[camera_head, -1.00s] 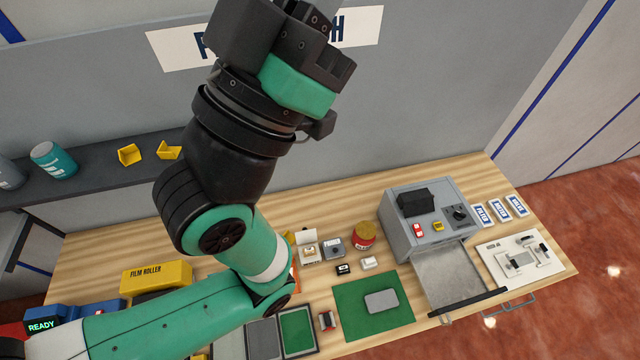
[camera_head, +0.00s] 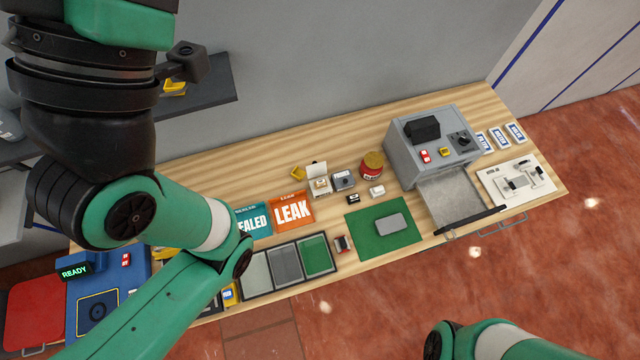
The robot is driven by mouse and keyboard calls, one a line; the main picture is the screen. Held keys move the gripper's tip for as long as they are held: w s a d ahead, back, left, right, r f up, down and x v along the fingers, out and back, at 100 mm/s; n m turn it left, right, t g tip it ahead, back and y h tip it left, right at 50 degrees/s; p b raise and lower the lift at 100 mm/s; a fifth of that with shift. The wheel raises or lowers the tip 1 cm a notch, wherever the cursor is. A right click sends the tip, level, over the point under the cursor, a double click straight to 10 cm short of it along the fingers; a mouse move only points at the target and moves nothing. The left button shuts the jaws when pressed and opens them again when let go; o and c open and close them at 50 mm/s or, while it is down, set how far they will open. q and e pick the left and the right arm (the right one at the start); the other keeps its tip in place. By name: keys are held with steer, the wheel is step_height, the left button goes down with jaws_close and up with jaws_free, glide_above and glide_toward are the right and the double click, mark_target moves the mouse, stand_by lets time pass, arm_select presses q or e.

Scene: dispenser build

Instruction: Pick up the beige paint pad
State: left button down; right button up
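No pad is plainly beige in this view, so I cannot tell for certain which thing is the beige paint pad. A small off-white block (camera_head: 376,191) lies on the wooden bench in front of the red jar. A small box with a pale, beige-looking front (camera_head: 318,186) stands to its left. A black block (camera_head: 355,197) lies between them.
A tray of grey and green panels (camera_head: 316,254) lies near the front edge. A green mat (camera_head: 364,244) holds a grey plate (camera_head: 391,224). A grey machine (camera_head: 400,150) stands at the right. Orange LEAK pouch (camera_head: 292,210), red jar (camera_head: 372,165) and blue READY unit (camera_head: 80,290) are also here.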

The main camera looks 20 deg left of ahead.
stand_by(0.3)
arm_select(q)
steer(key=c, duration=0.6)
jaws_free()
